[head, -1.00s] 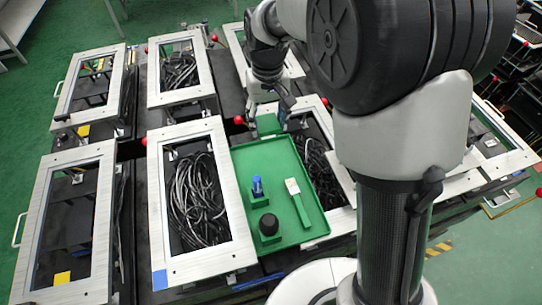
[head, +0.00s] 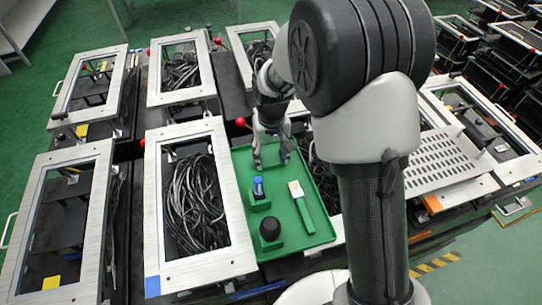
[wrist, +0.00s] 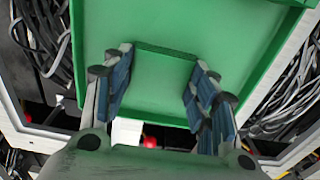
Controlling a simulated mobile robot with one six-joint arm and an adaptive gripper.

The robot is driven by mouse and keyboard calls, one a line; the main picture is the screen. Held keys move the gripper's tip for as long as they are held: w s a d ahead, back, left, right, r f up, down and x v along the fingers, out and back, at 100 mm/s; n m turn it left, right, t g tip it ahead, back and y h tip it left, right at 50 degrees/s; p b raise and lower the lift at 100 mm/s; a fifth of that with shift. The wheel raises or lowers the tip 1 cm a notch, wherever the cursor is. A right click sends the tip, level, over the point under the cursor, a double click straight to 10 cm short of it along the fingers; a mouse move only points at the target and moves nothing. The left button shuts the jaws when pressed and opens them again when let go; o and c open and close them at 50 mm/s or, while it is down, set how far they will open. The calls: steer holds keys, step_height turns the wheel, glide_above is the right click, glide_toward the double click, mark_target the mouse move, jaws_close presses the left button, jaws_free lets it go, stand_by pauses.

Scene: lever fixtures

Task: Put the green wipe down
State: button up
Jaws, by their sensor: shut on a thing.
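My gripper (head: 271,160) is over the far end of the green tray (head: 308,238). In the wrist view its two blue-padded fingers (wrist: 163,85) are spread wide and shut on the green wipe (wrist: 165,52), one at each side. The wipe is nearly the same green as the tray (wrist: 240,25) behind it, so its outline is hard to see apart from a darker edge. I cannot tell whether the wipe touches the tray floor.
Framed openings with cables (head: 195,205) flank the tray. A red ball knob (head: 240,122) stands beyond it.

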mark_target(271, 159)
steer(key=shift+f, duration=0.1)
steer(key=o, duration=1.3)
step_height(271, 159, up, 12)
steer(key=p, duration=0.4)
steer(key=s+d+r+m+t, duration=0.15)
steer(key=s+d+r, duration=0.45)
steer(key=s+r, duration=0.6)
steer(key=s+d+t, duration=0.1)
steer(key=s, duration=0.3)
steer(key=s+d+t, duration=0.1)
steer(key=s, duration=0.4)
steer(key=s+d+t, duration=0.1)
steer(key=s+d, duration=0.1)
steer(key=s, duration=0.2)
steer(key=shift+s+r+m, duration=0.3)
steer(key=shift+r+m, duration=0.05)
steer(key=shift+r, duration=0.05)
